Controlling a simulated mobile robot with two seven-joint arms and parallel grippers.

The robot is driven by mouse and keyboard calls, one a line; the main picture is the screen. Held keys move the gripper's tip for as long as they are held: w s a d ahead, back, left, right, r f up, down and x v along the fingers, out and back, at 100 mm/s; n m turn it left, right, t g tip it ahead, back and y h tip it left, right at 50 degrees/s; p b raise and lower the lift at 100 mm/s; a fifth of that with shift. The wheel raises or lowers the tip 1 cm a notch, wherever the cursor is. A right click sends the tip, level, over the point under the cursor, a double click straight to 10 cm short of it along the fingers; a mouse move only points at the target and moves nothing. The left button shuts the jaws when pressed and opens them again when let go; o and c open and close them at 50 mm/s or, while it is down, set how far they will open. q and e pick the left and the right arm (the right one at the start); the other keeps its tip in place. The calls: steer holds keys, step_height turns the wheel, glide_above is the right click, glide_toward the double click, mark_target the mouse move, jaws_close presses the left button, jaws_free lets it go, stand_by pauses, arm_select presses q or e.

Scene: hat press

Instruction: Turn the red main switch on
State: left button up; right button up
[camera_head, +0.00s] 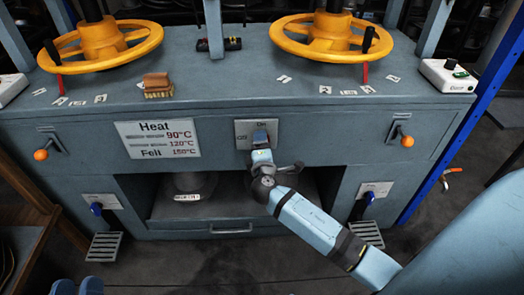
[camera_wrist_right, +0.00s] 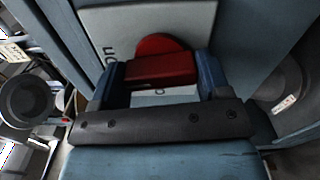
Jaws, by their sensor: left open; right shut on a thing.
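The red main switch (camera_wrist_right: 160,68) shows in the right wrist view, with a round red base and a bar-shaped handle. It sits on a pale plate (camera_wrist_right: 205,22) marked "On". My right gripper (camera_wrist_right: 160,82) is shut on the handle, one finger on each side. In the head view the right gripper (camera_head: 262,137) is at the switch plate (camera_head: 243,127) on the machine's front and hides the switch. I cannot tell which mark the handle points to. My left gripper (camera_head: 77,287) shows only its blue fingertips at the lower left edge, apart and empty.
The hat press (camera_head: 220,85) has two yellow handwheels (camera_head: 100,42), orange-knobbed levers (camera_head: 41,155) and foot pedals (camera_head: 104,246). A "Heat / Felt" sign (camera_head: 158,139) is left of the switch. A wooden brush (camera_head: 157,85) lies on top. A blue post (camera_head: 440,140) stands at the right.

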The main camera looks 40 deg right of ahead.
arm_select(q)
steer(key=shift+d+f+g+b, duration=0.15)
steer(key=shift+f+g+b, duration=0.15)
steer(key=shift+f+b, duration=0.35)
arm_select(e)
steer(key=shift+m, duration=0.8)
arm_select(q)
steer(key=shift+w+f, duration=0.1)
steer(key=shift+f, duration=0.1)
arm_select(e)
steer(key=o, duration=0.9)
steer(key=shift+s, duration=0.1)
